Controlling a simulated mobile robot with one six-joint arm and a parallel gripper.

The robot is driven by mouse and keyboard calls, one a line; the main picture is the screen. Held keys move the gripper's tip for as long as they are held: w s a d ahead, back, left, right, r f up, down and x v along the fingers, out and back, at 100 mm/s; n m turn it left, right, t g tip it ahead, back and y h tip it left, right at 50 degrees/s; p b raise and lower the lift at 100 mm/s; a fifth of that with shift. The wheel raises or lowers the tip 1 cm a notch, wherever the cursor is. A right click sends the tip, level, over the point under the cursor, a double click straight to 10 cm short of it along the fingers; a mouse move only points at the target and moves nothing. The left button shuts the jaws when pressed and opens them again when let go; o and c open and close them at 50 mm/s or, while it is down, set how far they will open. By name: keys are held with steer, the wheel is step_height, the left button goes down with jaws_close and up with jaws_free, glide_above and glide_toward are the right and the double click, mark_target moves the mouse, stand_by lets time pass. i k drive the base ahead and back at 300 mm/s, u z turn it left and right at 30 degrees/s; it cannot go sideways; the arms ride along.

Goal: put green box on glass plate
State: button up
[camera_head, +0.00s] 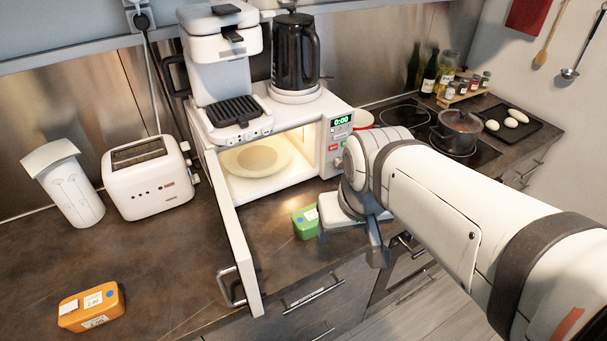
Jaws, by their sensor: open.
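The green box (305,221) sits on the dark counter in front of the open microwave, with a white label on top. Its right side is partly hidden by my gripper. My gripper (335,228) is open and low over the counter, right beside the green box. I cannot tell whether the fingers touch or straddle it. The glass plate (262,161) is a round pale disc inside the lit microwave (335,140). Nothing stands on the plate.
The microwave door (236,235) is swung open toward the front, left of the green box. An orange box (91,306) lies at the front left. A toaster (148,178) stands left. A coffee maker (222,70) and a kettle (295,55) stand on the microwave.

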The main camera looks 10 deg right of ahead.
mark_target(257, 156)
steer(key=z, duration=1.35)
steer(key=k, duration=1.4)
steer(key=u, duration=0.7)
steer(key=i, duration=1)
steer(key=u, duration=0.05)
